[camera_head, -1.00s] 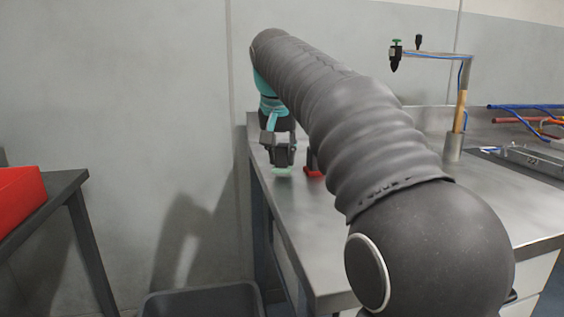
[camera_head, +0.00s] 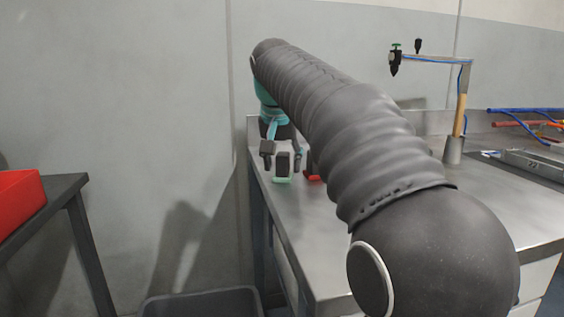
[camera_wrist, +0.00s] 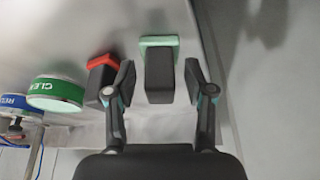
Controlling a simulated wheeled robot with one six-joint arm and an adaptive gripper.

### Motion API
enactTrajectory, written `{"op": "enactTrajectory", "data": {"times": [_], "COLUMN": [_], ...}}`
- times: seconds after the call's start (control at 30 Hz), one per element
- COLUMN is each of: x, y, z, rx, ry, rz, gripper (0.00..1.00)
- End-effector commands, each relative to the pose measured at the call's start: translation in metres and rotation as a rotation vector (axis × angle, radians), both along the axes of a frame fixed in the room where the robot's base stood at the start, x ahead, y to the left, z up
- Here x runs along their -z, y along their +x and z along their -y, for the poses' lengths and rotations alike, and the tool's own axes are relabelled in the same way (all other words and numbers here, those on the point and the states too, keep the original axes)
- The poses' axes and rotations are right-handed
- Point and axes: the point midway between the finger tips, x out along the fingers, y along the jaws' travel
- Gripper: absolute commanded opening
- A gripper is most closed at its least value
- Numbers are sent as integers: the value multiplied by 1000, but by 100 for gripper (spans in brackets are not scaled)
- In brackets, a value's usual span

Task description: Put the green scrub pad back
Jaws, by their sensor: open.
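The green scrub pad (camera_wrist: 159,72), a dark block with a green pad face, stands on the metal bench beside its left edge. It also shows in the head view (camera_head: 283,166), green side down. My gripper (camera_wrist: 160,84) is open, with one finger on each side of the block and a gap to each. In the head view my gripper (camera_head: 282,156) is at the far left end of the bench. A similar dark block with a red pad (camera_wrist: 101,76) stands to the left in the wrist view, just outside the left finger.
A green-labelled round container (camera_wrist: 55,94) and a blue-labelled one (camera_wrist: 18,104) stand left of the red pad. A post with a bent arm (camera_head: 462,100) stands on the bench. A dark bin (camera_head: 200,303) and a red crate (camera_head: 20,203) are at left.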

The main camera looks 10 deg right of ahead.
Motion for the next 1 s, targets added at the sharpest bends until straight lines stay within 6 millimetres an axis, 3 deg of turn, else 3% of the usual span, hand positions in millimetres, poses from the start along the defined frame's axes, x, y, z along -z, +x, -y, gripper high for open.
{"op": "enactTrajectory", "data": {"times": [0.6,1.0], "x": [-99,-110], "y": [-36,-42], "z": [-16,-18], "rx": [0,0], "ry": [0,0], "rz": [2,0], "gripper": [53,53]}}
